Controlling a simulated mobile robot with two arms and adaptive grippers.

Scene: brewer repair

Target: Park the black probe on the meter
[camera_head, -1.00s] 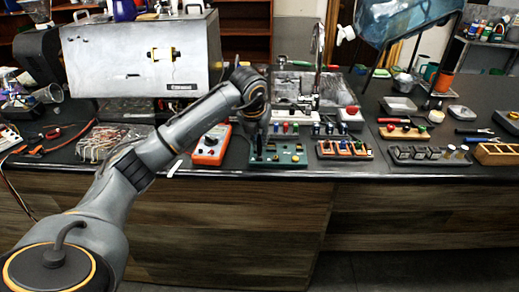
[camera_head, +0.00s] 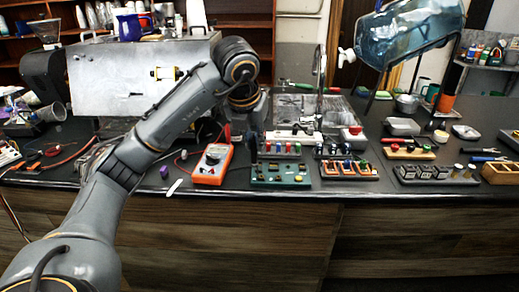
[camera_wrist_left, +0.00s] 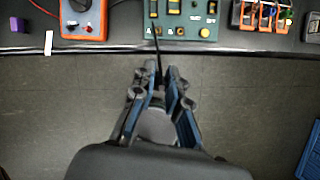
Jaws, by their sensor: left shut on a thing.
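The meter is an orange multimeter with a grey face and dark dial (camera_head: 212,163), lying near the counter's front edge. It also shows at the top left of the left wrist view (camera_wrist_left: 83,18). A red piece stands by its upper right in the head view. My left gripper (camera_wrist_left: 165,72) is shut on the thin black probe (camera_wrist_left: 157,48), which points up in the wrist view toward the green board. The gripper is to the right of the meter. In the head view my left gripper (camera_head: 250,138) is small and dark behind the board, with the probe hard to make out. My right gripper is not in view.
The green board with switches (camera_head: 281,182) stands just right of the meter. A module with orange parts (camera_head: 347,171) is further right. A purple piece (camera_head: 164,172) and a white strip (camera_head: 174,187) lie left of the meter. The metal brewer box (camera_head: 115,80) stands behind.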

